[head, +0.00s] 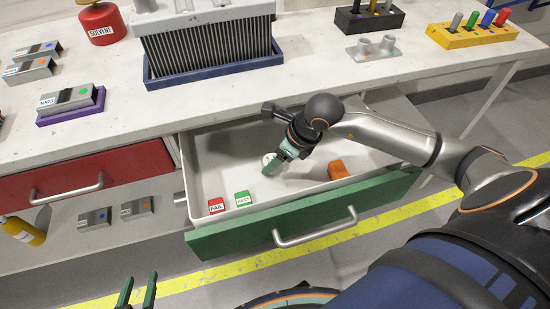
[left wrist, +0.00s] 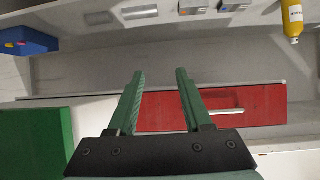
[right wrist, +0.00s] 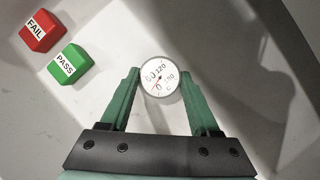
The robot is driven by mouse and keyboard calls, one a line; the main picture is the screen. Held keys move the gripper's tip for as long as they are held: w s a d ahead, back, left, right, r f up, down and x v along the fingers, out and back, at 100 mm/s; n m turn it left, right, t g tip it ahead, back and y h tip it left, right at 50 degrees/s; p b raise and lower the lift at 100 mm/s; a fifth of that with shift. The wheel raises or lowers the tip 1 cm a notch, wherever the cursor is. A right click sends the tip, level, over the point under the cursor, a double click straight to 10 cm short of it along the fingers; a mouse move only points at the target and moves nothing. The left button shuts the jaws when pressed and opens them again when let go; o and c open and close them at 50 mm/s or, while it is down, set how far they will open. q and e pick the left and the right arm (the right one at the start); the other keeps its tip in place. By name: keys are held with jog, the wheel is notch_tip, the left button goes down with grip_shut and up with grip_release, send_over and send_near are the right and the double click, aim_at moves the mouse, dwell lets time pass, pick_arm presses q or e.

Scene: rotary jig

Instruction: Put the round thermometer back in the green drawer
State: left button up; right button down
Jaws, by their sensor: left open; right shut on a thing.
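The round thermometer (right wrist: 159,76) has a white dial with numbers and sits between the fingers of my right gripper (right wrist: 160,90). In the head view my right gripper (head: 279,162) is inside the open green drawer (head: 300,222), with the thermometer (head: 269,158) at its fingertips. The dial faces up; I cannot tell whether it touches the drawer floor. My left gripper (head: 137,290) is open and empty, at the lower edge of the head view, in front of the drawer. It also shows in the left wrist view (left wrist: 160,85).
In the drawer are a red FAIL block (head: 216,205), a green PASS block (head: 243,198) and an orange object (head: 338,169). The red drawer (head: 90,184) beside it is shut. The lower shelf holds grey boxes and a yellow bottle (head: 22,230). The drawer's middle floor is clear.

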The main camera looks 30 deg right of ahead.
pick_arm(q)
jog(key=shift+w+r+t, duration=0.25)
jog(key=shift+r+t, duration=0.05)
pick_arm(e)
jog(key=c, duration=0.6)
grip_release()
jog(key=shift+f, duration=0.1)
jog(key=o, duration=0.3)
jog(key=shift+o, duration=0.9)
pick_arm(q)
jog(key=shift+w+r, duration=0.2)
jog(key=shift+r, duration=0.25)
